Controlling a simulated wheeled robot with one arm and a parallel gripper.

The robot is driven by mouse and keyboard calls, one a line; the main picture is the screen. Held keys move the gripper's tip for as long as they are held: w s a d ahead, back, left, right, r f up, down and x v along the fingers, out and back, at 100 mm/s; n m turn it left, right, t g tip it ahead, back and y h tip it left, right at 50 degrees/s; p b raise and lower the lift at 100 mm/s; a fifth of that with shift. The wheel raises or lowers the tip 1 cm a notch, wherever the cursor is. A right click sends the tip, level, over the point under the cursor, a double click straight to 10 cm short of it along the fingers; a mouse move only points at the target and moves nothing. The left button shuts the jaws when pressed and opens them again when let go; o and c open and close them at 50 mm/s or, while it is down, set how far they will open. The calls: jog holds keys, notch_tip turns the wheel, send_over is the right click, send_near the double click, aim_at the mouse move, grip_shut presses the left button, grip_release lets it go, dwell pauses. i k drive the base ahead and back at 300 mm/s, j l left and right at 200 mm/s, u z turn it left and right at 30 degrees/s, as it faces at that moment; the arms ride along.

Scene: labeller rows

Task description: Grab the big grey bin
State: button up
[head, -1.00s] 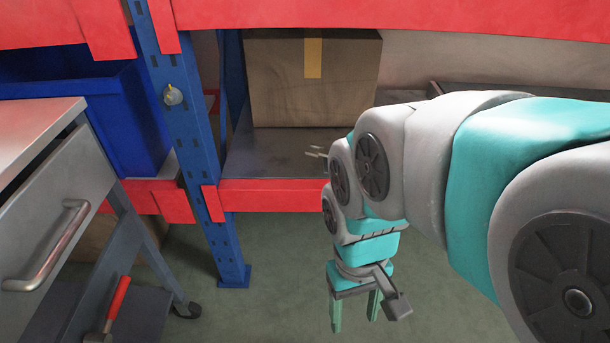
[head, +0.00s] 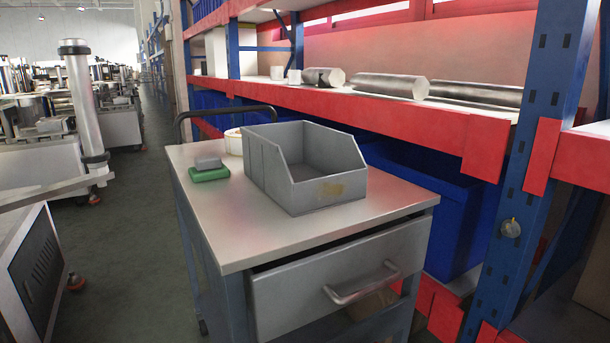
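The big grey bin (head: 318,190) stands upright on the metal top of a drawer cart (head: 225,238), in the middle of the head view. It has an open top and a low, cut-down front with a brownish label patch. The part of its inside that shows looks empty. My gripper and arm are outside the view now, so nothing of mine shows near the bin.
On the cart, a small grey block sits on a green block (head: 209,174), left of the bin, with a whitish roll (head: 234,141) behind. The cart's drawer (head: 340,285) is slightly open. Red and blue shelving (head: 400,120) stands close on the right. Floor (head: 130,220) is clear left.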

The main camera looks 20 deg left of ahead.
aim_at(305, 166)
jog(key=u, duration=1.15)
